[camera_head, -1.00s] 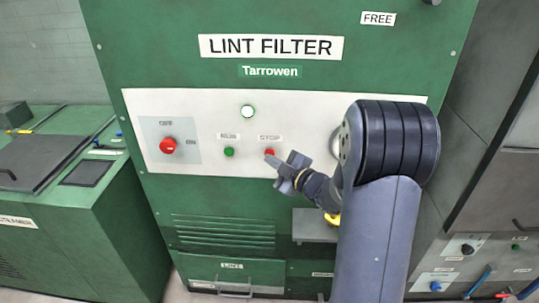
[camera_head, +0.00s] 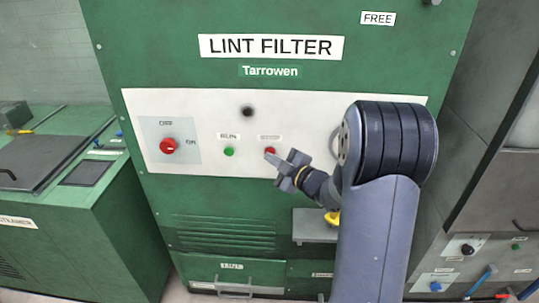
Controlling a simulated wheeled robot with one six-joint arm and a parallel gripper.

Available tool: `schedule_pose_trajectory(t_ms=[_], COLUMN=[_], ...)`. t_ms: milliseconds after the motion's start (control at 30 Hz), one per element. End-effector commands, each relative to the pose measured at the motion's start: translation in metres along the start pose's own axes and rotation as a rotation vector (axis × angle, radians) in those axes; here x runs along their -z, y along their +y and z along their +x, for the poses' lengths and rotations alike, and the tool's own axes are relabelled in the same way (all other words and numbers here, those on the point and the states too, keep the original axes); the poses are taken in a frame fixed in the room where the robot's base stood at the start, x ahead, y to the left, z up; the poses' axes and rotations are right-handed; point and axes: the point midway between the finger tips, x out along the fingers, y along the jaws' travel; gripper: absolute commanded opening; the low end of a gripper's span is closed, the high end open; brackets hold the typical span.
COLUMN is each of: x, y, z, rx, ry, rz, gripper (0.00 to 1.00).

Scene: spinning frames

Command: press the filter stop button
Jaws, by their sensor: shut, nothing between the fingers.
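The red stop button (camera_head: 270,151) sits on the white panel (camera_head: 200,108) of the green lint filter (camera_head: 150,60), below a small label that is blurred now. My gripper (camera_head: 268,158) is shut and empty, with its tip at the lower edge of the red button in the picture. The tip covers part of the button, and I cannot tell how deep the button is pushed. The round lamp (camera_head: 247,112) above is dark. A green button (camera_head: 229,152) is to the left of the red one.
A red rotary switch (camera_head: 168,146) with OFF and ON marks is at the panel's left. My arm hides the panel's right part. A grey shelf (camera_head: 312,226) juts out below the panel. A green machine (camera_head: 70,210) stands at left, grey machines at right.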

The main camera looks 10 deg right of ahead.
Motion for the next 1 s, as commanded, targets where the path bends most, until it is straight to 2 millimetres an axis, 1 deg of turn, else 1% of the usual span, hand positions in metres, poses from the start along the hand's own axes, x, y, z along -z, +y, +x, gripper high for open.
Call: schedule_pose_trajectory(t_ms=[167, 433, 800, 1000], x=[0.001, 0.008, 0.01, 0.018], y=[-0.002, -0.009, -0.011, -0.02], z=[-0.002, -0.012, -0.014, -0.026], rx=[-0.001, -0.001, 0.0, 0.0], ry=[-0.001, -0.001, 0.0, 0.0], rz=[0.0, -0.001, -0.001, -0.001], gripper=[0.0, 0.0, 0.0, 0.0])
